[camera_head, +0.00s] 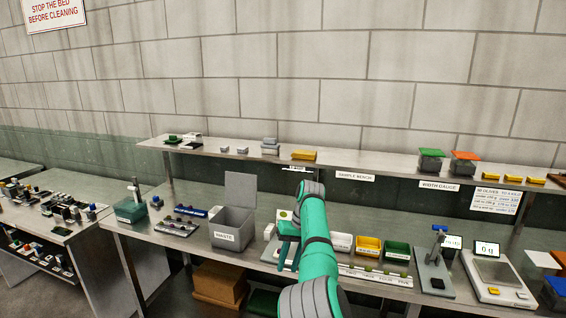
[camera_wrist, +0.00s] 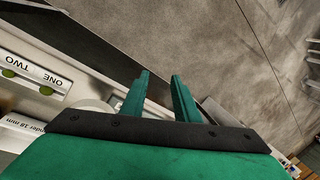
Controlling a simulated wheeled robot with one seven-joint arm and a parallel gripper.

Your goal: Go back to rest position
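My gripper (camera_wrist: 157,97) shows in the wrist view with its two green fingers apart and nothing between them. It points toward the grey floor past the bench's front edge. In the head view my green arm reaches over the sample bench (camera_head: 164,206), and my gripper (camera_head: 289,257) is over the front edge near the middle, partly hidden by the arm. In the wrist view a pale strip marked ONE and TWO (camera_wrist: 30,78), with green olives on it, lies to the left of the fingers.
A grey waste bin (camera_head: 232,237) stands left of my arm. Yellow (camera_head: 368,246) and green (camera_head: 397,251) trays, a gauge stand (camera_head: 434,272) and a scale (camera_head: 496,278) stand to its right. A shelf (camera_head: 345,166) runs behind. Another table (camera_head: 60,228) is at left.

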